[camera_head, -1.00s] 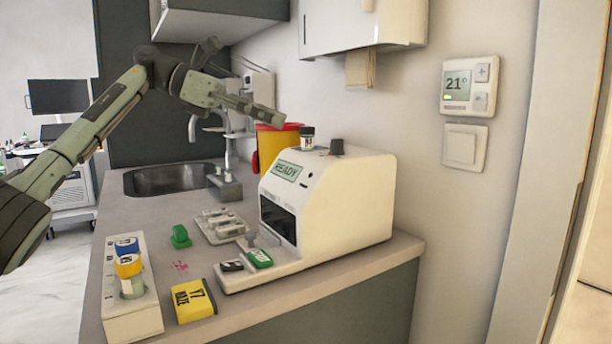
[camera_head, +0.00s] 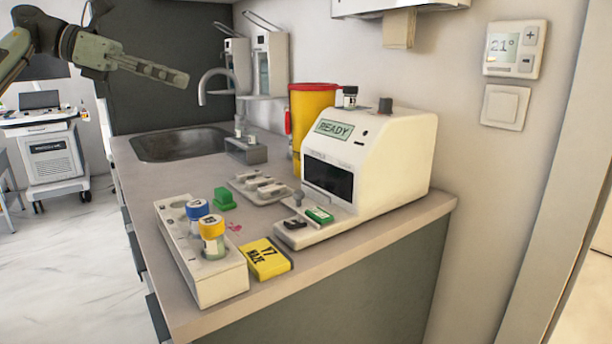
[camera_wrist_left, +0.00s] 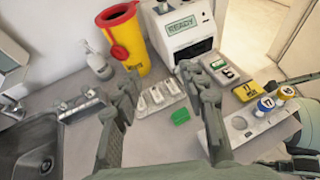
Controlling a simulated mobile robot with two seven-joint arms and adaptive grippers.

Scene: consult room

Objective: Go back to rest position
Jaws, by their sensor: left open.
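My left gripper (camera_head: 160,72) is at the upper left of the head view, raised above the counter and well clear of it. In the left wrist view its two fingers stand apart with nothing between them (camera_wrist_left: 160,78). The counter's objects show below and beyond the fingers there.
A white analyser (camera_head: 385,160) reading READY stands on the counter (camera_head: 150,175). A white rack (camera_head: 222,282) holds a blue-capped and a yellow-capped vial. A yellow box (camera_head: 265,259), green block (camera_head: 224,199), sink (camera_head: 180,145) and yellow bin (camera_head: 312,112) are nearby.

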